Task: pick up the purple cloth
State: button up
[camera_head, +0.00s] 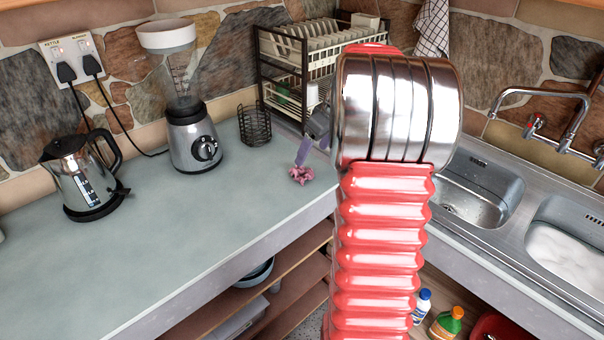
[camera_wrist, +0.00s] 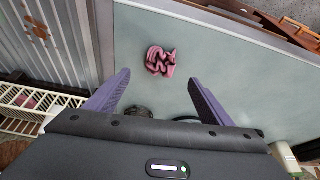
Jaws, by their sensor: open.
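The purple cloth (camera_head: 301,175) is a small crumpled pinkish bundle on the grey-green counter (camera_head: 190,235), close to its front edge. In the wrist view the cloth (camera_wrist: 161,61) lies just beyond the fingertips, roughly midway between them. My gripper (camera_wrist: 159,78) is open, its two purple fingers spread apart with nothing between them. In the head view my gripper (camera_head: 312,147) shows just above and behind the cloth, partly hidden by my red arm. I cannot tell the exact gap between fingertips and cloth.
A dark wire holder (camera_head: 255,124), a blender (camera_head: 190,130) and a kettle (camera_head: 82,180) stand left of the cloth. A dish rack (camera_head: 290,55) stands behind my gripper. A sink (camera_head: 480,190) is at right. The counter's front left is clear.

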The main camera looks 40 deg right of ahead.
send_over(303, 170)
jog(key=s, duration=0.2)
jog(key=shift+d+f, duration=0.15)
jog(key=shift+f, duration=2.2)
jog(key=shift+x, duration=2.6)
jog(key=shift+s, duration=0.1)
jog(key=shift+c, duration=0.4)
jog(key=c, duration=1.1)
